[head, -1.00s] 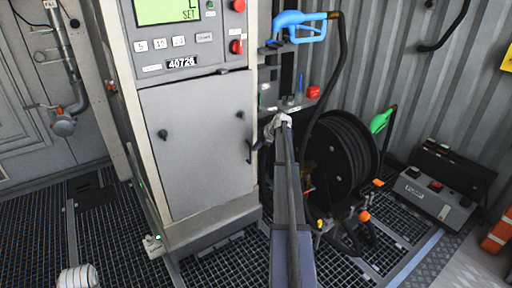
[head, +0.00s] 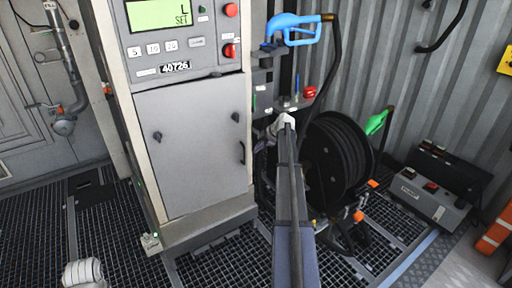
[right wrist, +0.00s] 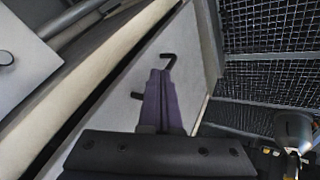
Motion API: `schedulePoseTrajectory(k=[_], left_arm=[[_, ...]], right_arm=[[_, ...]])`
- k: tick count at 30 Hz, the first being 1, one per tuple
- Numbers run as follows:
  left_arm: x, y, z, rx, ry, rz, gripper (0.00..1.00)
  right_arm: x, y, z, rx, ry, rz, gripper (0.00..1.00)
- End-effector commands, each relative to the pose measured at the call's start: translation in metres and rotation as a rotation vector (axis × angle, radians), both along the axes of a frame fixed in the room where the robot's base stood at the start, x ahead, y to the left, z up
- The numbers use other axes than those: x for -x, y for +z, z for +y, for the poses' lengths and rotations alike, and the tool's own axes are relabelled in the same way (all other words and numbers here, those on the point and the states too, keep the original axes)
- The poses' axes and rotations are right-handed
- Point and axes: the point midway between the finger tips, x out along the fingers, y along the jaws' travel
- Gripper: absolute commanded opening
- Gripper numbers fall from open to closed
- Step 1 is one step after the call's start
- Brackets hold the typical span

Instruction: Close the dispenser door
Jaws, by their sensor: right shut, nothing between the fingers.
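The dispenser door (head: 195,150) is a grey panel on the front of the dispenser, with two dark knobs and a dark handle (head: 242,153) at its right edge. It looks nearly flush with the cabinet, but a dark gap shows along its top; I cannot tell if it is fully closed. My right gripper (head: 280,127) is at the end of the arm, right of the door's edge in the head view. In the right wrist view its fingers (right wrist: 158,88) are shut and empty, before the door (right wrist: 115,100) and near the hooked handle (right wrist: 170,59). My left gripper is out of view.
A hose reel (head: 337,155) and blue nozzle (head: 295,25) are right of the dispenser. A grey control box (head: 437,185) stands farther right. A pale ribbed object (head: 82,273) is at lower left. The grated floor (head: 105,225) before the dispenser is mostly open.

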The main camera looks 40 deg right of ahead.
Motion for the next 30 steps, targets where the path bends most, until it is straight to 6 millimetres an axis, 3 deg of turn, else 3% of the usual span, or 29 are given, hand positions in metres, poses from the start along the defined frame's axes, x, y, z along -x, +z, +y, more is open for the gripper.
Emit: schedulePoseTrajectory(k=[1,9,17,22,30], left_arm=[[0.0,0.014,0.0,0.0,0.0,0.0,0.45],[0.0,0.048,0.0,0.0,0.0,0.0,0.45],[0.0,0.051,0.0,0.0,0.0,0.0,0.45],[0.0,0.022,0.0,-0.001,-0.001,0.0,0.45],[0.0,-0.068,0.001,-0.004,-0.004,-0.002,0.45]], right_arm=[[0.006,0.014,-0.002,0.0,-0.002,0.0,0.0],[0.03,0.048,-0.013,0.0,-0.001,0.001,0.0],[0.036,0.051,-0.016,-0.001,-0.001,-0.001,0.0],[0.033,0.036,0.0,-0.038,-0.05,-0.091,0.0],[0.029,0.017,0.045,-0.258,-0.307,-0.479,0.0]])
